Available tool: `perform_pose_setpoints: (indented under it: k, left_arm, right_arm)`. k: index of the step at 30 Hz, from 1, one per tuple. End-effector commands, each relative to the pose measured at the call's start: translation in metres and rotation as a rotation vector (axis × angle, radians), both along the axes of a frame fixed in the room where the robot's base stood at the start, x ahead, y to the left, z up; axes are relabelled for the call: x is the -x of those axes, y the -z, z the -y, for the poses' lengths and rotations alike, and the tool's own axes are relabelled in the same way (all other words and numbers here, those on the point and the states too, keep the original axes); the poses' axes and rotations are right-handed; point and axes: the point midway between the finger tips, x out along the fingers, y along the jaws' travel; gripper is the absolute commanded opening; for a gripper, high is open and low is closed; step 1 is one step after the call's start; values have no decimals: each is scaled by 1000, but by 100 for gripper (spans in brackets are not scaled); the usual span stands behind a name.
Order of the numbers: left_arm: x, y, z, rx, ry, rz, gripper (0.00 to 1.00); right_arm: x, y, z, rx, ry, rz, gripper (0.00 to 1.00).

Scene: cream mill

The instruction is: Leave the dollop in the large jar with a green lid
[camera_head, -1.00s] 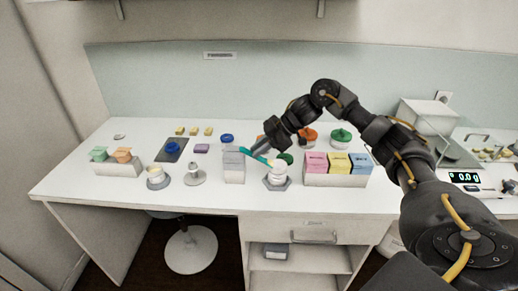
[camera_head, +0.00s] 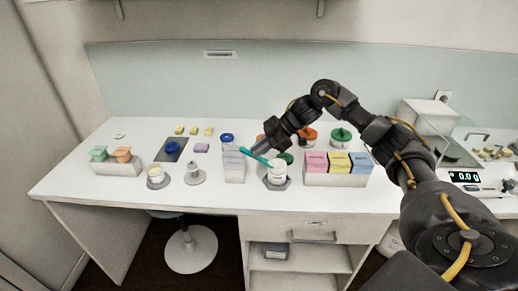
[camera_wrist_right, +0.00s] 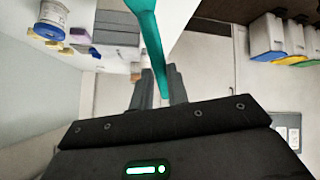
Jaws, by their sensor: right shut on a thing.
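That jar stands on a grey hexagonal base. A green lid (camera_head: 287,157) lies just behind it. Another green-lidded jar (camera_head: 341,138) stands farther back. The spatula (camera_wrist_right: 150,40) also shows between the fingers of my right gripper (camera_wrist_right: 160,88) in the wrist view. I cannot make out a dollop on the spatula. My left gripper is out of view.
A grey-white block of containers (camera_head: 234,166) stands left of the open jar. A rack with pink, yellow and blue boxes (camera_head: 336,180) stands to its right. An orange-lidded jar (camera_head: 309,137) is behind. A scale (camera_head: 464,178) is at the far right.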

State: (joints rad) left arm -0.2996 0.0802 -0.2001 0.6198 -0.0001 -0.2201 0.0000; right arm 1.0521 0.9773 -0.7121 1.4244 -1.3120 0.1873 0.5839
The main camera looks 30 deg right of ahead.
Motion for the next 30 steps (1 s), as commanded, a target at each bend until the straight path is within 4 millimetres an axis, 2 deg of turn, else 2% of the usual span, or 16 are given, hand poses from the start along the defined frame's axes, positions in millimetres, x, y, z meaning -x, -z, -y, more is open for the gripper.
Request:
perform_pose_setpoints:
  k: [16, 30]
  left_arm:
    - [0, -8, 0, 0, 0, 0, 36]
    - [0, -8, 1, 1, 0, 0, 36]
  right_arm:
    - [0, -1, -6, -1, -2, -1, 0]
    - [0, 1, -7, 0, -1, -1, 0]
